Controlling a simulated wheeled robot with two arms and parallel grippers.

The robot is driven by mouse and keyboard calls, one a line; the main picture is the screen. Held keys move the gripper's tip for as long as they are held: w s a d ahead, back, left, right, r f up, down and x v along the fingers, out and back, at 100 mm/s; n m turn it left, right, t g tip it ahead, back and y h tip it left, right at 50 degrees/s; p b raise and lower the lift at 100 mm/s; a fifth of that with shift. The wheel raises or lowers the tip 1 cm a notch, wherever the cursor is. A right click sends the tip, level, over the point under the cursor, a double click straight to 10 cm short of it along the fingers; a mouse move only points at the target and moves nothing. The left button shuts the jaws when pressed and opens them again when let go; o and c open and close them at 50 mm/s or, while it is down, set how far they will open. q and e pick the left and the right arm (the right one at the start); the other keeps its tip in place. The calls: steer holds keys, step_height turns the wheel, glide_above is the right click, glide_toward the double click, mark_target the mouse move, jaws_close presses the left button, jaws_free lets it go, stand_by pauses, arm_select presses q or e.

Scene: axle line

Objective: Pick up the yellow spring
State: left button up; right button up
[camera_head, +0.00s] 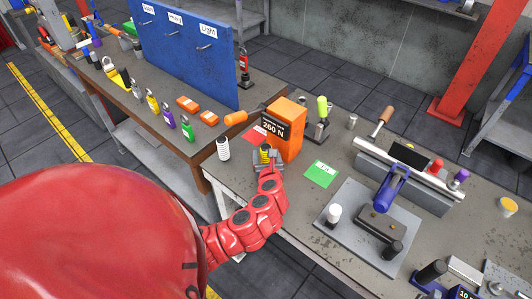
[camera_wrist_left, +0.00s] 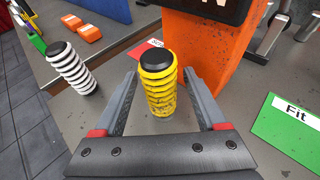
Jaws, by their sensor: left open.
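The yellow spring (camera_wrist_left: 159,88) stands upright on the grey table, with a black cap on top. In the head view the yellow spring (camera_head: 265,154) is partly hidden by my left gripper (camera_head: 266,160). In the left wrist view my left gripper (camera_wrist_left: 160,105) is open, with one finger on each side of the yellow spring. I cannot tell whether either finger touches it. My right gripper is not in view.
An orange block marked 260 N (camera_head: 288,128) stands just behind the yellow spring. A white spring (camera_head: 223,148) stands to the left. A green Fit card (camera_head: 321,174) lies to the right. A press-like fixture (camera_head: 380,215) occupies the right side of the table.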

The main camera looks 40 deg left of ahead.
arm_select(q)
steer(key=shift+w+a+f, duration=0.15)
steer(key=shift+w+a, duration=0.05)
jaws_close()
stand_by(0.3)
